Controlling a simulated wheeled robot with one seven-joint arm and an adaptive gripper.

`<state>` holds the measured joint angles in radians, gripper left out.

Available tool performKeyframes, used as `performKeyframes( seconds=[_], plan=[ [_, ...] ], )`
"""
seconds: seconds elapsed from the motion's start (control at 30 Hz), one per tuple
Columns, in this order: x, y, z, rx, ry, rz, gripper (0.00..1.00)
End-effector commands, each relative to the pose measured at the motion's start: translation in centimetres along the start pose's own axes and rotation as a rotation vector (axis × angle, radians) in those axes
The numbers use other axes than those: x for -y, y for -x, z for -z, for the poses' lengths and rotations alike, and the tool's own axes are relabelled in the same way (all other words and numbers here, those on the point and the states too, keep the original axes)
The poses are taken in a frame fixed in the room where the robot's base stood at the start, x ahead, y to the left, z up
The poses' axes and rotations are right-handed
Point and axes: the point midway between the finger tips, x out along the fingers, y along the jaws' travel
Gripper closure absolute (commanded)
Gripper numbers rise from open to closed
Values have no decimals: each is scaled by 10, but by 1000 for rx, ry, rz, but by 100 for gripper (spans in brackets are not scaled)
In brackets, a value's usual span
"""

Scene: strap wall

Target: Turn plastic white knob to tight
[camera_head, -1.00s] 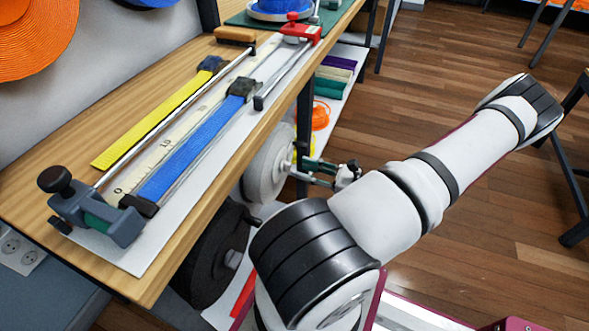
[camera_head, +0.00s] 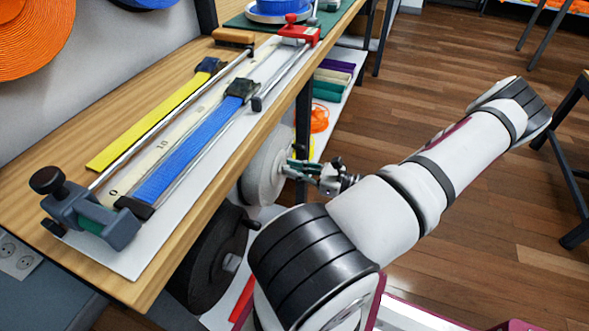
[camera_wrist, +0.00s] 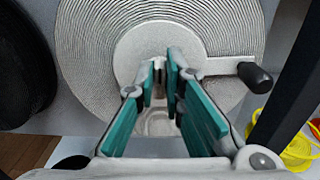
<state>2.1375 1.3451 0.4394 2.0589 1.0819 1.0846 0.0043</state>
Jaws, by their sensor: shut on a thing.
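The white strap reel (camera_wrist: 90,75) stands upright in the wrist view, with a round pale hub (camera_wrist: 135,45) at its middle. The white knob (camera_wrist: 159,64) is at the hub centre, mostly hidden by the fingers. My gripper (camera_wrist: 163,72) is shut on the knob, with its green-padded fingers on either side of it. In the head view my gripper (camera_head: 292,168) is at the face of the white reel (camera_head: 262,172), under the bench edge.
A crank arm with a black handle (camera_wrist: 254,76) sticks out to the right of the hub. A black reel (camera_head: 205,262) hangs nearer, at left. A dark bench leg (camera_head: 304,125) and yellow strap (camera_wrist: 297,150) are at right. The bench (camera_head: 60,170) overhangs the reels.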

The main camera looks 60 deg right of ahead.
Motion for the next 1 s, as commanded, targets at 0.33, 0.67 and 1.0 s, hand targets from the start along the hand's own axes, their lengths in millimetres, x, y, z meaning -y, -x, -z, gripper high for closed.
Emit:
performKeyframes(
  seconds=[0.33, 0.67, 1.0],
  plan=[
    [1, 0, -1, -2, -82, -2, 100],
    [3, 0, -1, -3, -346, -3, 100],
    [7, 0, 2, -3, -670, -1, 100]
  ],
)
